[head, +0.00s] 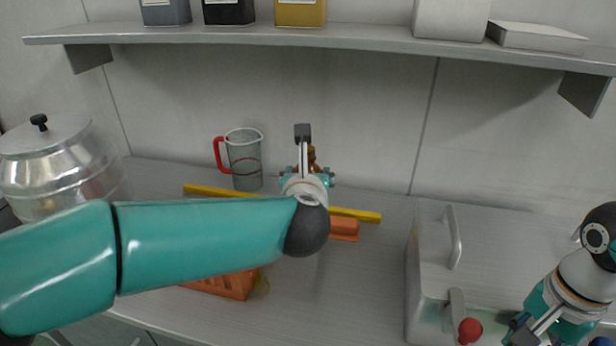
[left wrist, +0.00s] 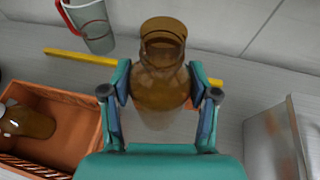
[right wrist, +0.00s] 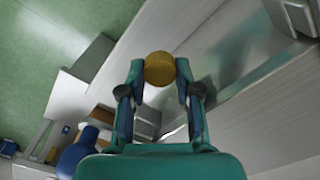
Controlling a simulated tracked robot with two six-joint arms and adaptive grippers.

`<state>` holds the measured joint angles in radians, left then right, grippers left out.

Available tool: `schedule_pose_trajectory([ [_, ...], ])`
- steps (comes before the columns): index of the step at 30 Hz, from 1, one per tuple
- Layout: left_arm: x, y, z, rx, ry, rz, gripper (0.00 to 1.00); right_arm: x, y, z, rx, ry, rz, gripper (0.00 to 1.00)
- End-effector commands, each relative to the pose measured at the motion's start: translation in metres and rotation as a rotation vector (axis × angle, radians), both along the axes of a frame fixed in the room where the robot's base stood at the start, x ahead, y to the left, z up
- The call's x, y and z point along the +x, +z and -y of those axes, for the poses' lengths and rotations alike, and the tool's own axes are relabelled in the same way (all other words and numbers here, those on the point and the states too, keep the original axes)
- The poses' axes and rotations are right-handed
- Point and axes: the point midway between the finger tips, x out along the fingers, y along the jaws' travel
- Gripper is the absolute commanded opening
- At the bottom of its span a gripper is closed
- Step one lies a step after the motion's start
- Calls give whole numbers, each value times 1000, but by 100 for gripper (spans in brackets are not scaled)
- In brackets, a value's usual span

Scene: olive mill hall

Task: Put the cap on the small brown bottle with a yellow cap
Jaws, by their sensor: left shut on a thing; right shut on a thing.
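A brown bottle (left wrist: 160,75) with an open, uncapped mouth is upright between the fingers of my left gripper (left wrist: 160,98), which is shut on it. In the head view only a bit of the bottle (head: 312,155) shows behind my left gripper (head: 307,178), above the bench. My right gripper (right wrist: 160,80) is shut on a round yellow cap (right wrist: 159,68). In the head view my right gripper (head: 528,332) is at the lower right, far from the bottle, and the cap cannot be made out there.
An orange crate (left wrist: 62,150) holds another brown bottle (left wrist: 28,122); my left arm covers much of it in the head view. A yellow bar (head: 357,215), a red-handled jug (head: 245,160) and a steel vessel (head: 62,165) are on the bench. A metal box (head: 430,270) stands right. A shelf (head: 330,38) runs above.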

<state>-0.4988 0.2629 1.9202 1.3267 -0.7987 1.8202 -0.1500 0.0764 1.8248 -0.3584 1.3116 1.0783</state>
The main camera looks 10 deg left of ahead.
Motion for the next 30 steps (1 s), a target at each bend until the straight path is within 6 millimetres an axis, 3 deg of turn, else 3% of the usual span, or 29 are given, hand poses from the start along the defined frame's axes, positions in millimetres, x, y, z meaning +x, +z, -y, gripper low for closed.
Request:
schedule_pose_trajectory([
  [8,0,2,0,0,0,3,6,0,0,0,0,0,0,20],
  [9,0,2,0,0,0,3,58,0,0,0,0,0,0,20],
  [20,0,1,0,0,0,3,0,0,0,0,0,0,0,20],
  [30,0,10,0,0,0,3,0,0,8,0,0,0,0,20],
])
